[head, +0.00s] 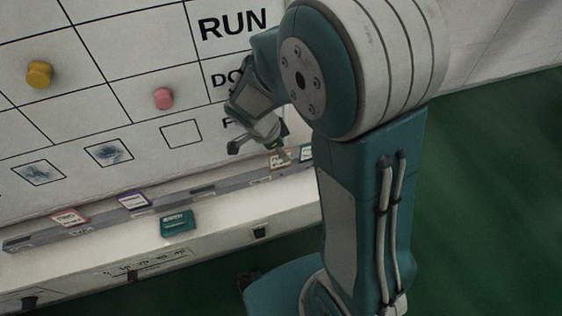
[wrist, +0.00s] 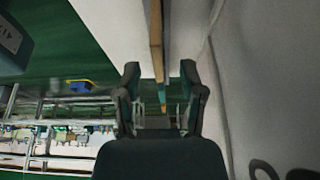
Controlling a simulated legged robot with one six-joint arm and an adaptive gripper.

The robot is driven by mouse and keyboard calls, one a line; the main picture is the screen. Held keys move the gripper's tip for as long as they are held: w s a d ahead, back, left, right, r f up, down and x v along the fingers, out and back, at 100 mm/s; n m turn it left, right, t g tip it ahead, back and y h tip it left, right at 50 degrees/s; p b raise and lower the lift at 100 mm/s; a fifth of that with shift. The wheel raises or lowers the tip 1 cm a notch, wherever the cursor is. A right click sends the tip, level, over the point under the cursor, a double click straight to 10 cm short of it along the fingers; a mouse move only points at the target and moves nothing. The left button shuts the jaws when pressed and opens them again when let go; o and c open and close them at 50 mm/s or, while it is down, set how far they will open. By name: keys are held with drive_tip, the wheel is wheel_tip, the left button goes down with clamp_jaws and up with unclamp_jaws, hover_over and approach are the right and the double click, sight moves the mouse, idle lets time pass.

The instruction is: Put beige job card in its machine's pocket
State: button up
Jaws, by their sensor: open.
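The beige job card (head: 280,161) stands in the long grey rail under the whiteboard, near its right end in the head view. My gripper (head: 258,146) is open beside and just above this card, close to the board. In the wrist view my gripper (wrist: 160,75) has its two fingers spread. A thin brown strip and a small teal and orange piece show between them; I cannot tell which of these is the card. No machine pocket can be made out for certain.
The rail (head: 235,185) also holds a red card (head: 70,217), a purple card (head: 133,201) and a green card (head: 305,152). A teal box (head: 176,222) sits on the ledge in front. Yellow (head: 39,74) and pink (head: 163,98) knobs stick out from the board.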

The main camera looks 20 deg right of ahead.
sight(276, 163)
drive_tip(key=x, duration=0.3)
drive_tip(key=shift+a+f, duration=0.2)
drive_tip(key=shift+a, duration=0.6)
drive_tip(key=c, duration=0.6)
drive_tip(key=shift+d, duration=0.55)
clamp_jaws()
drive_tip(key=shift+a, duration=0.1)
drive_tip(key=shift+a, duration=0.2)
